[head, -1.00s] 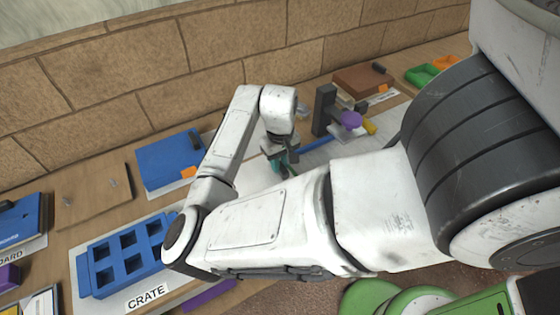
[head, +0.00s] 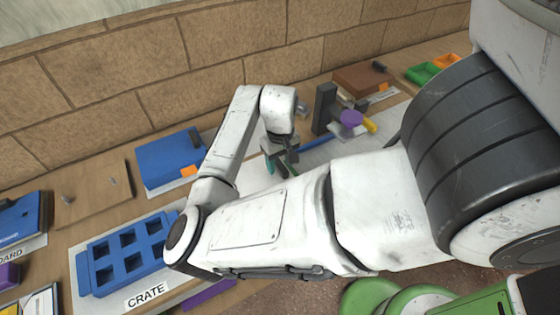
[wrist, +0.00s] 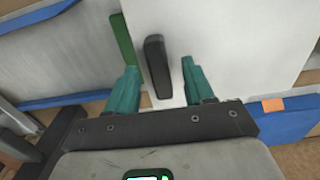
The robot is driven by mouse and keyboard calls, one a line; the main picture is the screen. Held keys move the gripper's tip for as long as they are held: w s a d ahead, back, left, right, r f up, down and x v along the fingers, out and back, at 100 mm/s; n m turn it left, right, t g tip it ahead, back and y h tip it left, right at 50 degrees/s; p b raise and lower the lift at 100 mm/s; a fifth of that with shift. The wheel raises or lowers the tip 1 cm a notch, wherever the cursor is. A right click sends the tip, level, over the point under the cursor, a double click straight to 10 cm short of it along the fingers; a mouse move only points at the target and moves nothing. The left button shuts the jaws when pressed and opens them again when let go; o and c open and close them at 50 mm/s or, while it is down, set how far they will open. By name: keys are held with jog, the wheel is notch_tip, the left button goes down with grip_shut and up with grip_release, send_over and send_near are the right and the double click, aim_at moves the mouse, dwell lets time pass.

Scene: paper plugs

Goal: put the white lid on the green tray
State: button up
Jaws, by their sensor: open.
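My gripper (wrist: 160,85) is open, its two teal fingers apart on either side of a black bar-shaped handle (wrist: 157,66). The handle stands on a broad white surface (wrist: 230,45), which looks like the white lid. I see a gap between the handle and the right finger. A green strip (wrist: 123,42), likely an edge of the green tray, shows along the left side of the white surface. In the head view my gripper (head: 282,166) is low over the pale mat. My arm hides most of the lid and tray there, so how they seat is unclear.
A blue box (head: 170,160) with an orange tag is left of my gripper. A blue crate (head: 125,255) is nearer on the left. A dark post (head: 325,108) and a purple disc (head: 351,118) stand to the right. A brick wall is behind.

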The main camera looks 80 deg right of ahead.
notch_tip(320, 180, up, 11)
jog(key=shift+b, duration=0.35)
jog(key=shift+d+f, duration=0.1)
jog(key=w+d+r+n+h, duration=0.1)
jog(key=w+d+r+h, duration=0.1)
jog(key=d+r+h, duration=0.15)
jog(key=w+a+n+t+h, duration=0.2)
jog(key=w+n+h, duration=0.1)
jog(key=w, duration=0.3)
jog(key=w+a+f+n+t+y, duration=0.15)
jog(key=a+f, duration=0.25)
jog(key=a, duration=0.4)
jog(key=w+a+f+n+t+y, duration=0.1)
jog(key=w+a+f+n+t, duration=0.2)
jog(key=a, duration=0.4)
jog(key=s+a+f+n+g+y, duration=0.1)
jog(key=s+a+f+y, duration=0.1)
jog(key=a+f, duration=0.35)
jog(key=s+a+f+g+y, duration=0.1)
jog(key=s+a+f+y, duration=0.1)
jog(key=a, duration=0.6)
jog(key=s+d+f+g, duration=0.1)
jog(key=s+f+g, duration=0.2)
jog(key=s, duration=0.6)
jog(key=shift+s+d+f, duration=0.15)
jog(key=shift+d+f, duration=0.2)
jog(key=shift+f, duration=0.6)
